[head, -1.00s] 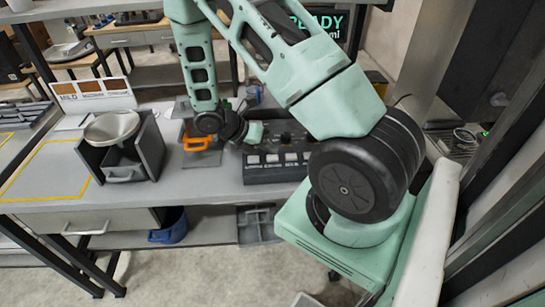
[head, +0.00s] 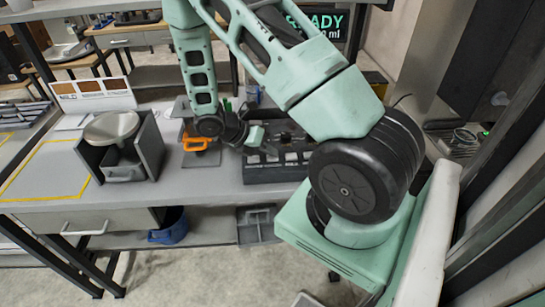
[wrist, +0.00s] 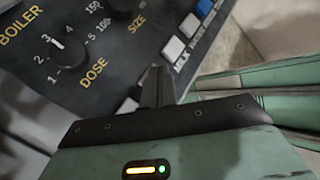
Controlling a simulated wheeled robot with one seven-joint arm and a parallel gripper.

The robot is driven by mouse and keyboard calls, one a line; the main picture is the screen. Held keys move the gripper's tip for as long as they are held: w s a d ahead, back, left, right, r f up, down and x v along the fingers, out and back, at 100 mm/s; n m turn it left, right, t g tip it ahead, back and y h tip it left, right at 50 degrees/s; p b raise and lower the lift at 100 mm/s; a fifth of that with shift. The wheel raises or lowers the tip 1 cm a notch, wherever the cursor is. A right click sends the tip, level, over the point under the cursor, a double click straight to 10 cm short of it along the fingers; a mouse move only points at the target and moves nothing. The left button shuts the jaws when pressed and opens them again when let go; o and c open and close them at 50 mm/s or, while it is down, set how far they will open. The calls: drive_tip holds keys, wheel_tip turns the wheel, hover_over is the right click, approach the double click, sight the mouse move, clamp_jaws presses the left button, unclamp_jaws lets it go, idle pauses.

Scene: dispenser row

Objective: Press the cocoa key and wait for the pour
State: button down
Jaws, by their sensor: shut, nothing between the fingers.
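The dispenser's control panel (head: 275,172) is a dark block on the grey counter, with a row of pale keys and knobs. In the wrist view the panel (wrist: 95,75) shows dials marked DOSE and SIZE. Its key row includes a white key (wrist: 173,48) above the word MILK and a blue key (wrist: 203,7). No label reading cocoa can be made out. My gripper (wrist: 158,75) is shut and empty, its fingers over the key row; it hides part of a pale key (wrist: 128,106). Contact cannot be told. In the head view my gripper (head: 257,140) is at the panel's left end.
A dark display (head: 320,22) behind my arm reads READY, with a partly hidden ml figure. A grey holder with a round pale dish (head: 111,127) stands left on the counter. An orange-handled item (head: 196,143) sits between it and the panel. A yellow-outlined area (head: 45,172) is clear.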

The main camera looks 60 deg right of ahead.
sight(269, 157)
drive_tip(key=shift+f, duration=0.3)
drive_tip(key=shift+r, duration=0.15)
idle(0.5)
drive_tip(key=shift+r+p, duration=0.75)
wheel_tip(269, 157, up, 5)
drive_tip(key=p, duration=0.4)
drive_tip(key=shift+p, duration=0.35)
